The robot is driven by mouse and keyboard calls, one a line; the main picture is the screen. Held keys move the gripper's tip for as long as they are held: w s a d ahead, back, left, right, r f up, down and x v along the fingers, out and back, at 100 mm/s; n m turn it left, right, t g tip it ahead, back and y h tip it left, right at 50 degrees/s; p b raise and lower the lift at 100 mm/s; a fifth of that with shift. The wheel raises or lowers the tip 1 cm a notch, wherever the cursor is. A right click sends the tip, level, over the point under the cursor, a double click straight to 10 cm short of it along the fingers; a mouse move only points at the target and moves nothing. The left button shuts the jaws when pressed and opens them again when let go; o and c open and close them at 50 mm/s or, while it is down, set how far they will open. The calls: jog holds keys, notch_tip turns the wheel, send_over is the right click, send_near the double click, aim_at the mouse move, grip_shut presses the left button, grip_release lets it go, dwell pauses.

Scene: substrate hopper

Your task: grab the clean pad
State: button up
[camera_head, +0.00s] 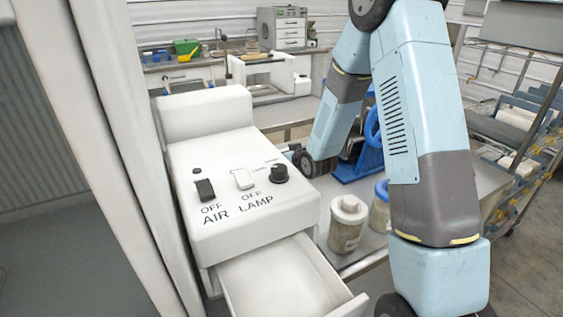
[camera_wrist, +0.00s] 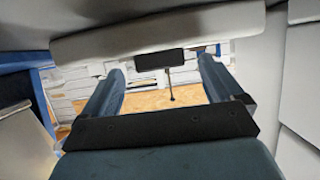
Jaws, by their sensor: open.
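I cannot make out the clean pad for certain in either view. In the wrist view my gripper (camera_wrist: 160,82) shows two dark blue fingers standing apart, with nothing held between them. A pale grey, rounded bar (camera_wrist: 160,32) crosses the top of that view, beyond or above the fingertips; I cannot tell what it is. In the head view a white control box (camera_head: 240,190) has AIR and LAMP switches, both marked OFF, and a knob. Its white drawer (camera_head: 285,280) is pulled out below, and the part I see looks empty. The gripper itself is not visible in the head view.
Two lidded jars (camera_head: 348,222) stand on the grey bench right of the box, close to my arm. A white upright post (camera_head: 110,130) stands at the left. A shelf cart (camera_head: 520,130) is at the right. Pale grey surfaces (camera_wrist: 298,85) flank the gripper on the right.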

jog(key=shift+w+a+f, duration=0.2)
jog(key=shift+w, duration=0.35)
jog(key=shift+c, duration=0.2)
jog(key=c, duration=1.1)
jog(key=shift+r, duration=0.1)
jog(key=shift+c, duration=0.2)
